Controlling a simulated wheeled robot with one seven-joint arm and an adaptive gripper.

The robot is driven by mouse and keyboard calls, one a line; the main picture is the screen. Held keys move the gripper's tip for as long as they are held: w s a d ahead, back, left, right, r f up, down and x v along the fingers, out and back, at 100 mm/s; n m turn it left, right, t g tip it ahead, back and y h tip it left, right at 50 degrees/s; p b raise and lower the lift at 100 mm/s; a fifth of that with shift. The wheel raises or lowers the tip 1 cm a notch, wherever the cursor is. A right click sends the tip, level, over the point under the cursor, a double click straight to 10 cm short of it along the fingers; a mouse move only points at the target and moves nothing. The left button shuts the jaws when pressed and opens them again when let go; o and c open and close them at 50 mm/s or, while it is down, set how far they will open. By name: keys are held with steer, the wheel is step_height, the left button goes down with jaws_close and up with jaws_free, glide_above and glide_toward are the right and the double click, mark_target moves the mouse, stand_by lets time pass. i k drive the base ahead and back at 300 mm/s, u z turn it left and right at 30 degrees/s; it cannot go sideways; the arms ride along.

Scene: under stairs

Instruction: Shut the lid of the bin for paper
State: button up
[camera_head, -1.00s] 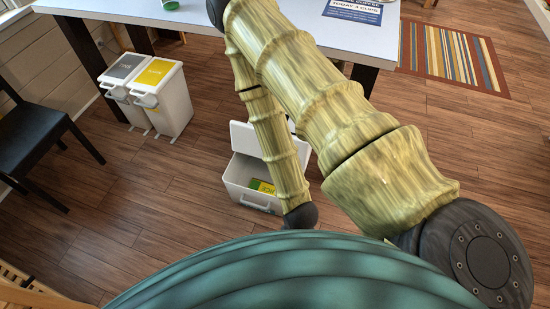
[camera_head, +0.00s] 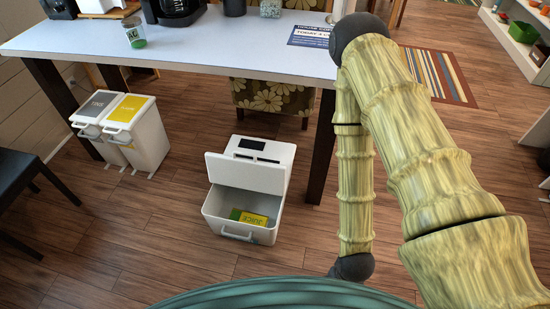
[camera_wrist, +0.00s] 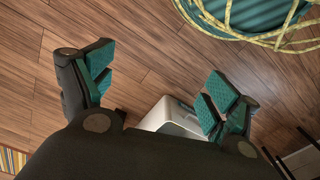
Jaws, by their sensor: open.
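A white bin (camera_head: 209,211) stands on the floor in front of the table with its lid (camera_head: 245,173) raised at the back. A yellow and green juice carton (camera_head: 254,218) lies inside. Two more white bins stand at the left, one with a grey lid (camera_head: 97,103) and one with a yellow lid (camera_head: 130,108), both shut. I cannot read which bin is for paper. In the wrist view my gripper (camera_wrist: 158,88) is open and empty, its teal pads wide apart. Part of a white object (camera_wrist: 175,116) shows below, between the fingers. The head view does not show my gripper.
A white table (camera_head: 200,45) stands behind the open bin, with a dark leg (camera_head: 322,150) to its right. A dark chair (camera_head: 20,175) is at the left. The floor between is clear.

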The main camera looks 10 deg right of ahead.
mark_target(253, 174)
steer(key=k, duration=0.55)
steer(key=u, duration=0.25)
steer(key=i, duration=1.05)
steer(key=u, duration=0.7)
